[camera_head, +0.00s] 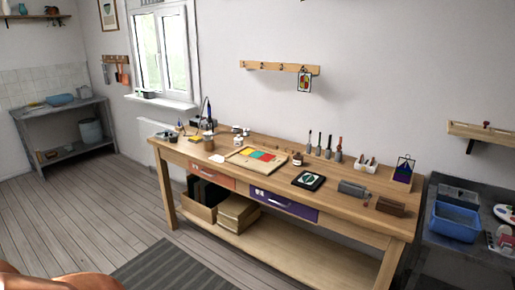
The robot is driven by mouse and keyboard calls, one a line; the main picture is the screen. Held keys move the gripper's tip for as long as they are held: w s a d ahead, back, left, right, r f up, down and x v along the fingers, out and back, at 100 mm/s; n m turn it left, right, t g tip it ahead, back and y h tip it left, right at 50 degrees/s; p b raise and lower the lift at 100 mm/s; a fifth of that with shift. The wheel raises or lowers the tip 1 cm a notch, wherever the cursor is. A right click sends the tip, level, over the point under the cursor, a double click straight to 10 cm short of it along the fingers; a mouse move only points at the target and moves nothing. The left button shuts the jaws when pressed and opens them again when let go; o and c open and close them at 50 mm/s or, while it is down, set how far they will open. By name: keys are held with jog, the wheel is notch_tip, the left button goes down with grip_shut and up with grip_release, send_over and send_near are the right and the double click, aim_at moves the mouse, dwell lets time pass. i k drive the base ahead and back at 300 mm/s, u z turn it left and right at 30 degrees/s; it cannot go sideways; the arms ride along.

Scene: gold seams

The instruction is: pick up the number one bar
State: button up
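No bar with a readable number one shows in the head view; the bench items are too small to read. A grey block-like item (354,189) and a brown block-like item (391,207) sit on the right part of the wooden workbench (330,221). I cannot tell whether either is the number one bar. My gripper is not in view.
The bench also holds a board with coloured panels (258,157), a dark framed piece (308,181) and several upright tools. A blue tub (455,222) stands on a dark table at right. Open floor (85,215) lies left of the bench.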

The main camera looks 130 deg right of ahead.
aim_at(269, 145)
jog(key=z, duration=4.65)
